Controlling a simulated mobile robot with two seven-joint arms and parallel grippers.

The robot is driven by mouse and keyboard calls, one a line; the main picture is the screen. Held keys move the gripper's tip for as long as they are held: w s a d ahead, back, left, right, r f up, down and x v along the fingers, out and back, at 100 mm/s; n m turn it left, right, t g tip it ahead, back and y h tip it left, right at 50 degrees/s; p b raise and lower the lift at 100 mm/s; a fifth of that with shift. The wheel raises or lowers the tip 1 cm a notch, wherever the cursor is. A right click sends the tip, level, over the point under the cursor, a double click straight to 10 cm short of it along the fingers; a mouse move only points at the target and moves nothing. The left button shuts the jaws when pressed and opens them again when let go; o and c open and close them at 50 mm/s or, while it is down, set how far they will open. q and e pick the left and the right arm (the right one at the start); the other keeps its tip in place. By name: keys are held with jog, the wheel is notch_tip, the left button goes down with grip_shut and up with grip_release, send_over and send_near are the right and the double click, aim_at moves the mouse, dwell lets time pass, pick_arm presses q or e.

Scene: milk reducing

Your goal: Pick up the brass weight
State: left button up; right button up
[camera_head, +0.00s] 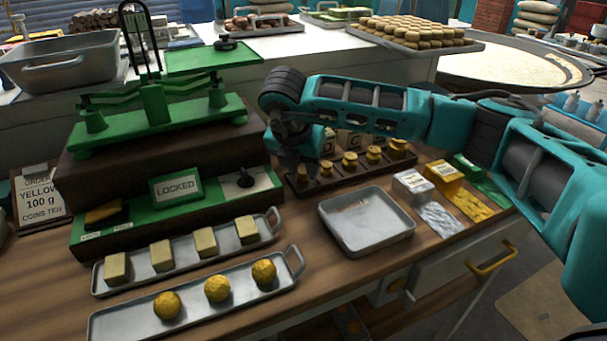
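Several brass weights (350,160) of different sizes stand in a row in a dark wooden rack (335,185) right of the green balance scale. A smaller brass weight (303,172) stands at the rack's left end. My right arm reaches in from the right, and my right gripper (292,165) points down over the left end of the rack, close to the leftmost weights. Its fingers are dark and partly hidden under the wrist, so I cannot tell whether they are open or touching a weight. My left gripper is not in view.
The green scale (155,105) stands on a dark base with a "LOCKED" sign (176,187). An empty metal tray (367,240) lies before the rack. Trays of pale blocks (205,242) and yellow balls (217,288) lie front left. Silver and gold packets (470,203) lie at right.

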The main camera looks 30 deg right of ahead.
aim_at(302, 172)
jog(key=shift+w+d+f, duration=0.1)
jog(key=shift+f, duration=0.25)
jog(key=shift+c, duration=0.4)
grip_shut()
jog(key=shift+r, duration=0.1)
notch_tip(302, 172, up, 20)
